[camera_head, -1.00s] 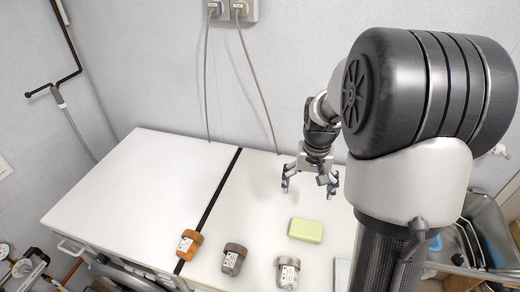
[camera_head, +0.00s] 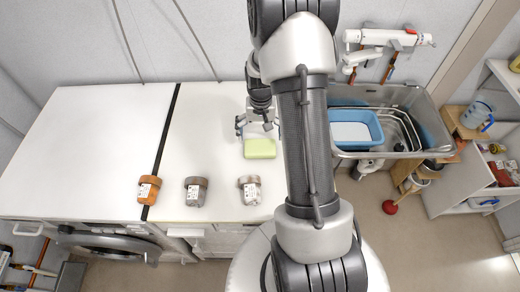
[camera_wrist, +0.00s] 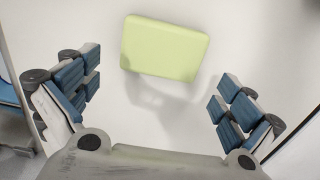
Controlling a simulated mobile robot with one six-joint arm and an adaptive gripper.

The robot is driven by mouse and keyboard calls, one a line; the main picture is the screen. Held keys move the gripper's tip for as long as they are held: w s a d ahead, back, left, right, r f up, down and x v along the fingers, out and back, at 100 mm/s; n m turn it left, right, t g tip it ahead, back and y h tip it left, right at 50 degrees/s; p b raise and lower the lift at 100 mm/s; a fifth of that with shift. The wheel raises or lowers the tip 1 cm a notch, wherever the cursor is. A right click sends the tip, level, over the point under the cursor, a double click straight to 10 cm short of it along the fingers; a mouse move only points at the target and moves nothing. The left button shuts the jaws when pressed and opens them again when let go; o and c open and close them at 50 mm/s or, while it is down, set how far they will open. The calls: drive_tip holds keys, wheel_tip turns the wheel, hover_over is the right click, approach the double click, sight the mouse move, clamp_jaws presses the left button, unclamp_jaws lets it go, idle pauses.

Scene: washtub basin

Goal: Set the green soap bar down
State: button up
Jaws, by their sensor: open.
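The green soap bar (camera_head: 259,148) is a pale green block lying flat on the white counter (camera_head: 215,115). My gripper (camera_head: 258,131) is over the counter just behind the bar in the head view, with part of it hidden by my arm. In the wrist view the soap bar (camera_wrist: 165,47) lies ahead of the two open fingers, toward the top of the picture. My gripper (camera_wrist: 152,98) has its fingers wide apart with nothing between them, only counter and a shadow. The fingers do not appear to touch the bar.
An orange jar (camera_head: 148,189), a dark grey jar (camera_head: 195,191) and a lighter brown-grey jar (camera_head: 249,189) lie along the counter's front edge. A metal sink (camera_head: 399,97) with a blue basin (camera_head: 356,127) is to the right. The counter's left part is clear.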

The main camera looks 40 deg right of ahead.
sight(260, 145)
drive_tip(key=f, duration=0.2)
drive_tip(key=f+b, duration=0.1)
drive_tip(key=f, duration=0.2)
drive_tip(key=shift+s+a+f, duration=0.1)
drive_tip(key=shift+a+f, duration=0.1)
drive_tip(key=shift+r, duration=0.1)
drive_tip(key=shift+c, duration=0.5)
drive_tip(key=c, duration=0.9)
